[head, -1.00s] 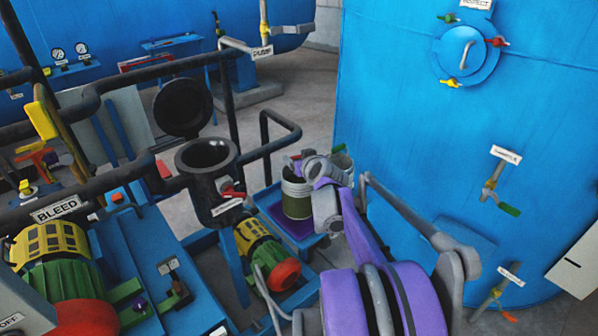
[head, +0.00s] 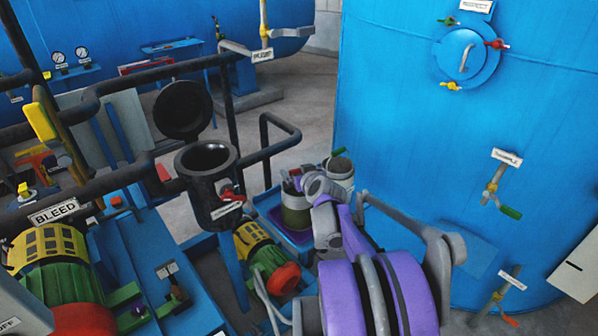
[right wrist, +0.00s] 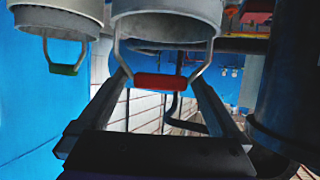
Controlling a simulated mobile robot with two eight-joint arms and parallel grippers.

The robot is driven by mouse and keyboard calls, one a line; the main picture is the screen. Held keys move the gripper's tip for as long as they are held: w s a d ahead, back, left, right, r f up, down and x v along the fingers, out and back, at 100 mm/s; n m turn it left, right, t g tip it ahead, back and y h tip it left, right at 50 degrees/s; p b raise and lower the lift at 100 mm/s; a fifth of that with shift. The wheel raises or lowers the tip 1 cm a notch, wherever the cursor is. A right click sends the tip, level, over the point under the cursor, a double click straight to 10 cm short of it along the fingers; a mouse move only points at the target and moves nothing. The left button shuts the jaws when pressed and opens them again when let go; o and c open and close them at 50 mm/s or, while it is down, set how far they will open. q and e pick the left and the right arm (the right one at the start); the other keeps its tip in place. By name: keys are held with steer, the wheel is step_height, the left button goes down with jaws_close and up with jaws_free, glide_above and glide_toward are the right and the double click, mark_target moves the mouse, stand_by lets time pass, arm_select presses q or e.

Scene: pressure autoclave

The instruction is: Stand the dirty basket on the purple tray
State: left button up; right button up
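A basket with a pale rim and olive lower body (head: 296,217) stands upright, as far as I can tell, on the purple tray (head: 303,238). My right gripper (head: 306,184) is over its top and hides part of the rim. In the right wrist view, the basket (right wrist: 167,28) has a red handle. The fingers of my right gripper (right wrist: 160,88) are spread apart, with the red handle between their tips. I see no clear grip on it. My left gripper is not in view.
A second pale basket (head: 340,172) stands just right; the right wrist view shows its green handle (right wrist: 63,69). The open black vessel (head: 207,160) is to the left, with its round lid (head: 183,108) raised. A large blue tank (head: 420,130) fills the right side.

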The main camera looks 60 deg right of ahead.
steer(key=shift+r, duration=0.1)
steer(key=shift+s+a+r, duration=0.1)
steer(key=shift+r, duration=0.1)
steer(key=p+v, duration=0.1)
steer(key=v, duration=1)
steer(key=shift+s+a+r, duration=0.15)
steer(key=shift+s+a, duration=0.05)
steer(key=shift+s, duration=0.05)
